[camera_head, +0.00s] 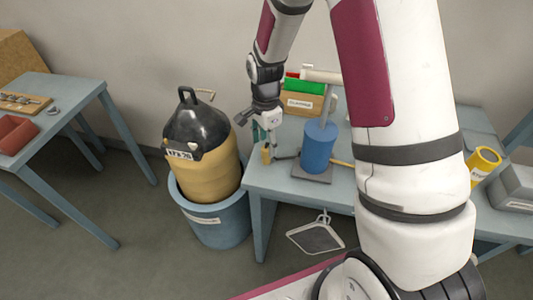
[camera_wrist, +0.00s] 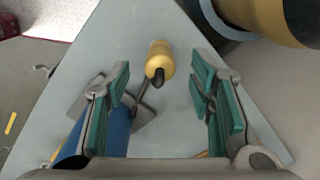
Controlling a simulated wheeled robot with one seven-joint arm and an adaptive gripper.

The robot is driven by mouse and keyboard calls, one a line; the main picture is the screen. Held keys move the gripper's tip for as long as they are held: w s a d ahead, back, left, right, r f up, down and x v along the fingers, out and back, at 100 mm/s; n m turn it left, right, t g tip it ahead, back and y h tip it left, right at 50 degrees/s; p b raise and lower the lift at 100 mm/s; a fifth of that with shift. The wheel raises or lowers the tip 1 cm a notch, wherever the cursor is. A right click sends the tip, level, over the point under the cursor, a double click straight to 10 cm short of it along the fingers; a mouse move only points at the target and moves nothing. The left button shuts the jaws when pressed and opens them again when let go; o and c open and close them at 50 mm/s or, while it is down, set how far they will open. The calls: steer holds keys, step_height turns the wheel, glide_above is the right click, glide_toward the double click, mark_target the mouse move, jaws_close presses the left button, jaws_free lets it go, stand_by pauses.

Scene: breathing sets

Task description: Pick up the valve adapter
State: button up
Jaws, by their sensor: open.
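A small upright brass-yellow cylinder with a dark tip, which looks like the valve adapter (camera_head: 266,155), stands near the left corner of the blue-grey table (camera_head: 262,180). In the wrist view the adapter (camera_wrist: 159,56) shows between and beyond the green finger pads. My gripper (camera_head: 262,133) is open and points down just above it. In the wrist view my gripper (camera_wrist: 161,72) has its fingers apart on both sides, with nothing held. Whether the pads reach down beside the adapter, I cannot tell.
A blue cylinder (camera_head: 318,150) on a grey plate (camera_head: 311,176) stands close right of the adapter, with a thin metal rod between. A black-and-yellow tank (camera_head: 208,145) sits in a blue tub (camera_head: 218,222) off the table's left edge. A labelled crate (camera_head: 300,103) stands behind.

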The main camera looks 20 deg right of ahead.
mark_target(266, 148)
steer(key=shift+d+f, duration=0.15)
steer(key=shift+f, duration=1.7)
steer(key=shift+c, duration=0.5)
jaws_close()
steer(key=shift+r, duration=0.1)
